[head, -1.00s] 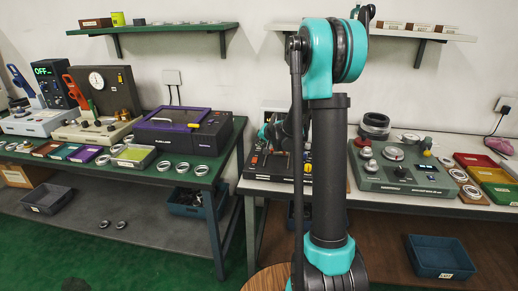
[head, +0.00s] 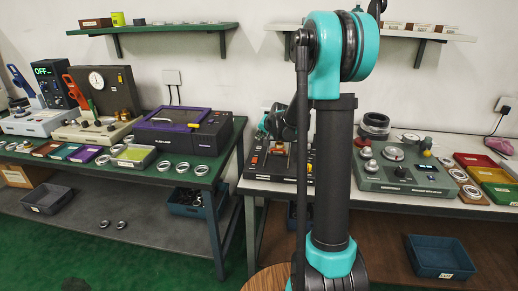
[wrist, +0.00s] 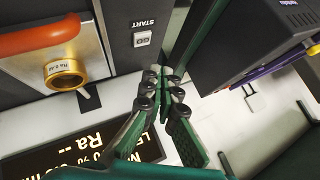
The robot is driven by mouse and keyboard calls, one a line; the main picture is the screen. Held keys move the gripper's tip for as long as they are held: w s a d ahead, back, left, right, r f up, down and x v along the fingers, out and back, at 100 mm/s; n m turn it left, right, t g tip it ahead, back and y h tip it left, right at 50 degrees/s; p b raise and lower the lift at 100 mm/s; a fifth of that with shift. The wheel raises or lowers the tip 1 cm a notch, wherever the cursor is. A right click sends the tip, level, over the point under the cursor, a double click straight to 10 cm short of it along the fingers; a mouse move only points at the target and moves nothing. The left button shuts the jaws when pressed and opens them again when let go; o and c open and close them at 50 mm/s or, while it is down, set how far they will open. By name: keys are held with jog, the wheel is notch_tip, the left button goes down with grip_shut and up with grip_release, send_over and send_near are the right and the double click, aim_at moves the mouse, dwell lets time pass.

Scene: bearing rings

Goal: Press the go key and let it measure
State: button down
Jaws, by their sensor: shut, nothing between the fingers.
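The go key (wrist: 142,39) is a small light square marked GO, with START printed beside it, on a dark panel in the wrist view. My gripper (wrist: 164,77) is shut and empty. Its fingertips appear just below and right of the key in the picture; a gap shows between them, but height above the panel cannot be told. A dark display (wrist: 85,150) reads "Ra --". A gold ring (wrist: 65,74) marked Ra 0.40 sits beneath an orange part (wrist: 38,37). In the head view the dark instrument (head: 262,166) is partly hidden by my arm.
A green-grey instrument (head: 405,178) and coloured trays (head: 497,176) stand to the right on the white bench. A purple-lidded machine (head: 183,128) stands on the left green bench; a dark purple-trimmed box (wrist: 250,45) is close right of my fingers in the wrist view.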

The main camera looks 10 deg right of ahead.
jog(key=shift+r, duration=1.3)
jog(key=s+f, duration=0.1)
jog(key=s, duration=0.5)
jog(key=s+f+n+g, duration=0.1)
jog(key=s, duration=0.5)
jog(key=s+f+n+g+h, duration=0.1)
jog(key=s, duration=0.4)
jog(key=shift+s+d, duration=0.4)
jog(key=s+d+f+n+g+h, duration=0.1)
jog(key=s+f, duration=0.3)
jog(key=s, duration=0.7)
jog(key=s+d+f+n+g, duration=0.1)
jog(key=s+f, duration=0.3)
jog(key=s, duration=0.8)
jog(key=shift+d+n+g+h, duration=0.3)
jog(key=shift+d+n+h, duration=0.15)
jog(key=shift+n, duration=0.25)
dwell(1.6)
